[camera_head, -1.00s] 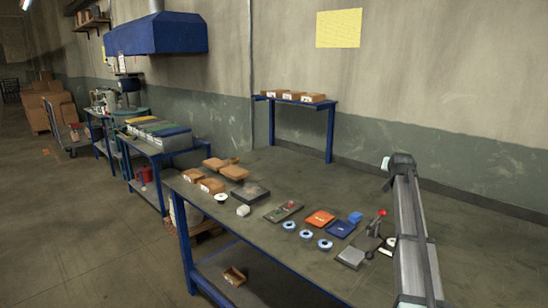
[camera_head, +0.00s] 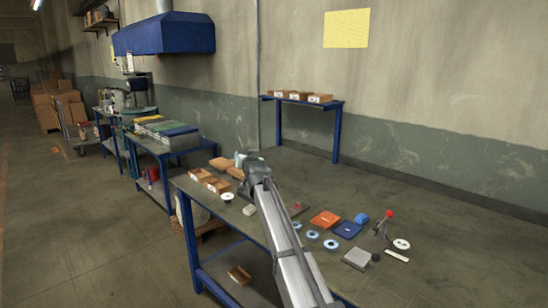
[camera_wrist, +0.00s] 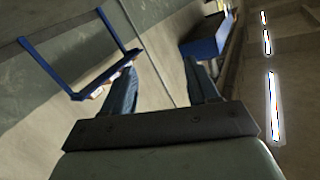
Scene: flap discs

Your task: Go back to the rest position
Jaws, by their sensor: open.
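My gripper shows in the wrist view (camera_wrist: 160,90) with its two dark fingers spread apart and nothing between them. That view looks tilted across the wall, the blue shelf stand and the ceiling lights. In the head view my arm crosses the workbench (camera_head: 430,235), and its wrist end is above the bench's left part, near the brown boxes (camera_head: 217,186). The fingers themselves cannot be made out in the head view. The arm hides part of the bench middle.
An orange tray (camera_head: 325,219), a blue tray (camera_head: 347,229), several blue-and-white discs (camera_head: 312,236), a grey block (camera_head: 357,259) and a red-knobbed clamp (camera_head: 389,214) lie right of my arm. A blue shelf stand (camera_head: 337,130) is at the back. The bench's right side is clear.

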